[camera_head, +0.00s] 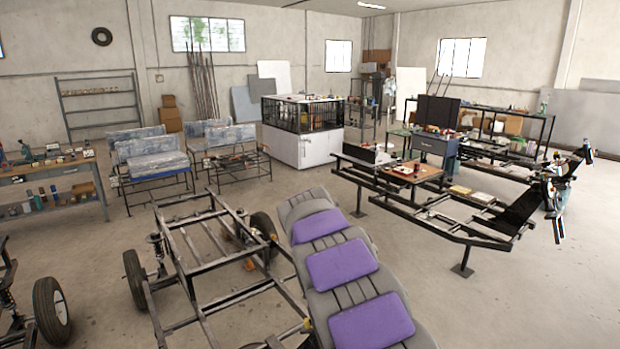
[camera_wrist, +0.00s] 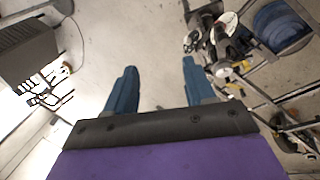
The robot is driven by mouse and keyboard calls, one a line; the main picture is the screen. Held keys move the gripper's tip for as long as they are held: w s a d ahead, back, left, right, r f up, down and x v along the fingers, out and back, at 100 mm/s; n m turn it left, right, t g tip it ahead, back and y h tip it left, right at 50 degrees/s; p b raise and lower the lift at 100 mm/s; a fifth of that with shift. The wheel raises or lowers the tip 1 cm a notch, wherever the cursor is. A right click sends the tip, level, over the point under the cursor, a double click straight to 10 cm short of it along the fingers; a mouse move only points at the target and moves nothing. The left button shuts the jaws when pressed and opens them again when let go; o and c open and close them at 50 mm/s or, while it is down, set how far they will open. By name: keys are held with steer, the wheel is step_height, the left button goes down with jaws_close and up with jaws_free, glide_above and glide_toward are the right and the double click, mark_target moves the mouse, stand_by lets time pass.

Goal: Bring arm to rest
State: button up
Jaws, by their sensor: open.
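My gripper (camera_wrist: 159,70) shows in the wrist view, with two blue fingers set apart on a dark bracket and a purple body. It is open, and only pale floor shows between its fingers, so it holds nothing. I cannot make out my gripper in the head view. A bare vehicle frame (camera_head: 196,256) with wheels and springs stands low in the head view.
A dark ribbed box (camera_wrist: 24,48) is left of my fingers in the wrist view. Metal parts and a blue rounded piece (camera_wrist: 282,24) are at right. In the head view, a black frame (camera_head: 485,232) stands right, a workbench (camera_head: 45,172) left. Floor (camera_head: 520,300) at lower right is clear.

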steer(key=s+d+r+g+y, duration=0.15)
steer(key=s+d, duration=0.25)
steer(key=s, duration=0.5)
steer(key=s+d+r+t, duration=0.15)
steer(key=s+d, duration=0.25)
steer(key=s, duration=0.6)
steer(key=s+a+f+n+y, duration=0.1)
steer(key=s+f, duration=0.1)
steer(key=s, duration=0.9)
steer(key=s+f+n+g+y, duration=0.1)
steer(key=s+f+n+y, duration=0.1)
steer(key=s, duration=0.9)
steer(key=shift+s+a+f, duration=0.4)
steer(key=shift+f, duration=0.2)
